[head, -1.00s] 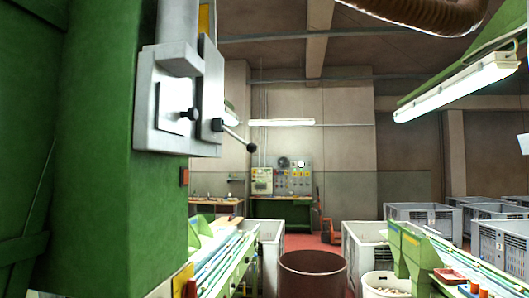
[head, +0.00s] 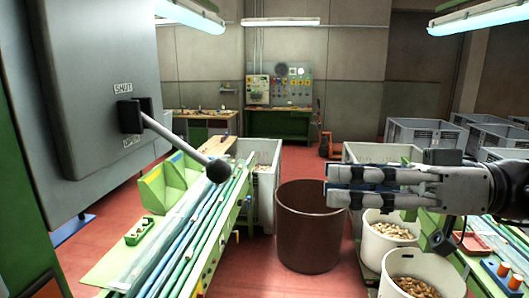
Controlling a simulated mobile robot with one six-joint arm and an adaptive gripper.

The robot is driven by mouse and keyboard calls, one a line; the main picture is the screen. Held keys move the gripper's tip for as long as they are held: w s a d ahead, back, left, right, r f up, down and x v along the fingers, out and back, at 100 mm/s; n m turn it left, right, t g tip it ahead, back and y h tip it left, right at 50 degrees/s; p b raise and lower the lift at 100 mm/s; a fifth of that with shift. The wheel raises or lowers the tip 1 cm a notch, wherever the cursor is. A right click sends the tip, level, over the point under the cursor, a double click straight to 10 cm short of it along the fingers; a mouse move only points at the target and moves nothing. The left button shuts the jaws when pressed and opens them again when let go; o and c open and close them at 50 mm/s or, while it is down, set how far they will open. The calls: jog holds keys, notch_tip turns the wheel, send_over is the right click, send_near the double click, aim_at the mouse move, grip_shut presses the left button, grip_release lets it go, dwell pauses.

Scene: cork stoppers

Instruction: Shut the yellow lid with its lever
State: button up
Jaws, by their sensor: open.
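A grey metal box (head: 85,90) fills the upper left of the head view. A lever (head: 170,137) comes out of a black pivot on its face and slants down to the right, ending in a dark ball knob (head: 218,171). A label above the pivot reads SHUT; a second label below it is hard to read. I see no yellow lid in this view. My gripper (head: 332,184) is at the right, its fingers pointing left, open and empty. In the picture it is well right of the knob and apart from it.
A green bench (head: 115,262) with long rails runs below the lever. A brown bin (head: 309,235) stands on the red floor in the middle. White buckets of corks (head: 391,240) and grey crates (head: 412,134) are at the right. Open air lies between knob and gripper.

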aim_at(219, 182)
jog(key=a, duration=0.5)
jog(key=w+a+p, duration=0.1)
jog(key=a, duration=0.5)
jog(key=a+r, duration=0.1)
jog(key=a, duration=0.5)
jog(key=shift+w+p, duration=0.25)
jog(key=shift+p, duration=0.1)
grip_shut()
